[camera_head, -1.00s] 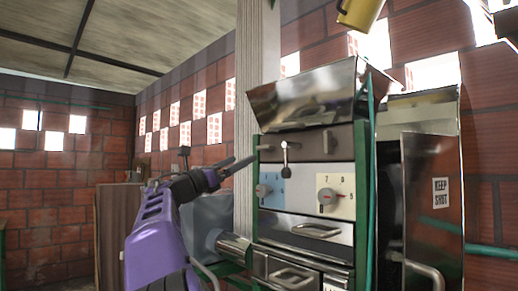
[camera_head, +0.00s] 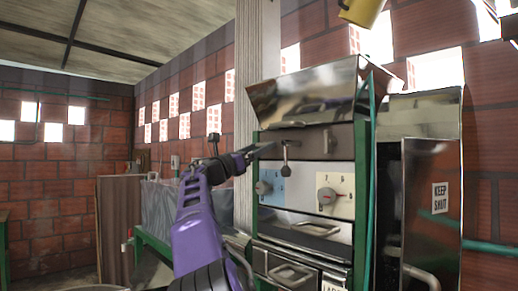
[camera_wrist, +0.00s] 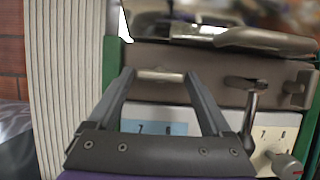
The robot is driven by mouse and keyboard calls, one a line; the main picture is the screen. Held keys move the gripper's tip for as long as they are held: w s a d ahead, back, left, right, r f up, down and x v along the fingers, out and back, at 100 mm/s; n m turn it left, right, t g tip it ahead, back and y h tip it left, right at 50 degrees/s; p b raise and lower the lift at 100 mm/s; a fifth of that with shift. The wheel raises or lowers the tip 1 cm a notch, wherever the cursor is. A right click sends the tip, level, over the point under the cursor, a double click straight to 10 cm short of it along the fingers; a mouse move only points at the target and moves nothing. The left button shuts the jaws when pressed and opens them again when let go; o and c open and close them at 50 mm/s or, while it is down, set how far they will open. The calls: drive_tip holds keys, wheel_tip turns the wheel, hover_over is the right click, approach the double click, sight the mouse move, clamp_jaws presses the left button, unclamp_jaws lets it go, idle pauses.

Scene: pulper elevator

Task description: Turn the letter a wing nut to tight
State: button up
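My gripper (camera_wrist: 160,82) is open in the wrist view, its two dark fingers spread apart with nothing held between them. In the head view its fingertips (camera_head: 268,149) overlap the left part of the brown upper panel (camera_head: 342,140) of the machine. A small pale bar (camera_wrist: 160,75) shows between the fingertips in the wrist view; I cannot tell whether it is a wing nut. A dark lever (camera_head: 286,152) hangs on that panel, just right of the fingers; it also shows in the wrist view (camera_wrist: 251,103). I can read no letter a in either view.
Below are a blue dial panel (camera_head: 270,188) and a cream dial panel (camera_head: 335,195) with a knob. A metal hopper (camera_head: 305,95) tops the machine. A pale ribbed column (camera_wrist: 60,80) rises at left.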

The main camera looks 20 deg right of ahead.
drive_tip(key=c, duration=0.9)
drive_tip(key=shift+r+m+g+p, duration=0.1)
drive_tip(key=shift+m+g+p, duration=0.3)
drive_tip(key=shift+m, duration=0.4)
drive_tip(key=shift+c, duration=0.2)
drive_tip(key=shift+m+g+h, duration=0.3)
drive_tip(key=shift+m+g, duration=0.5)
drive_tip(key=shift+m, duration=0.5)
drive_tip(key=shift+w, duration=0.1)
drive_tip(key=o, duration=1.3)
drive_tip(key=shift+a+f, duration=0.1)
drive_tip(key=shift+f, duration=0.1)
drive_tip(key=b+v, duration=0.7)
drive_tip(key=v, duration=1)
drive_tip(key=shift+a, duration=0.15)
